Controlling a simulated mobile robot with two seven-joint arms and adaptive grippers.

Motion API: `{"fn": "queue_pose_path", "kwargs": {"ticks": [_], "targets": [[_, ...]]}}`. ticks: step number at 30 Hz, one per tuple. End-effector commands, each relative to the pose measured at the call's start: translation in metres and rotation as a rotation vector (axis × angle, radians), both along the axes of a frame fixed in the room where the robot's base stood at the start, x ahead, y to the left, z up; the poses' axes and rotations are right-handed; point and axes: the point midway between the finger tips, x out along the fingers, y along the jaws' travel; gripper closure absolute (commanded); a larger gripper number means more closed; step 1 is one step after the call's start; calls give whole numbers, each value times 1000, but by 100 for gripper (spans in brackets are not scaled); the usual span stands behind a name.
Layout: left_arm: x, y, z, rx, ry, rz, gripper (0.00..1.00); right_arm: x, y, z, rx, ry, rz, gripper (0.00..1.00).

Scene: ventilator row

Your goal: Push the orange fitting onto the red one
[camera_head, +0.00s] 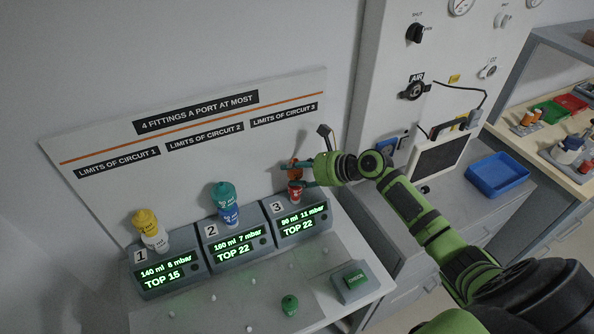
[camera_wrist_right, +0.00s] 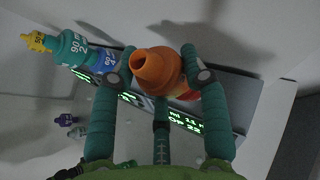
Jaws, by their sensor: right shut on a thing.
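The orange fitting (camera_head: 293,166) is between the fingers of my right gripper (camera_head: 307,173), which is shut on it at port 3. The red fitting (camera_head: 295,190) stands on port 3, just below the orange one. In the right wrist view the orange fitting (camera_wrist_right: 157,68) shows its open top between the fingers of the gripper (camera_wrist_right: 158,82). The fingers and the orange fitting hide much of the red one there. I cannot tell whether the two fittings touch. My left gripper is not in view.
Port 2 holds a teal fitting (camera_head: 222,192) on a blue one (camera_head: 230,215). Port 1 holds a yellow fitting (camera_head: 145,221) on a white one (camera_head: 156,240). A green fitting (camera_head: 289,304) stands on the bench in front. The limits board (camera_head: 190,145) stands behind the ports.

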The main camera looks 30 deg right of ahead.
Motion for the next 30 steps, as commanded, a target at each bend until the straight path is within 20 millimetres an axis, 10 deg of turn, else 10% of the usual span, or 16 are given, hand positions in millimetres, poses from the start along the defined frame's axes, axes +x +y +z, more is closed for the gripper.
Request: {"fn": "queue_pose_path", "kwargs": {"ticks": [4, 5, 6, 20, 30], "targets": [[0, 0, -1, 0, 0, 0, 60, -4, 2, -9, -2, 20, 5, 100], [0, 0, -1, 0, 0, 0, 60, -4, 2, -9, -2, 20, 5, 43], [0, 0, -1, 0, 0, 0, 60, -4, 1, -9, -2, 19, 5, 27], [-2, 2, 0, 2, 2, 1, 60, -8, -4, -1, -2, 10, 1, 27], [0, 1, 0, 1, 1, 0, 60, -56, -38, 31, -4, 13, 2, 27]]}}
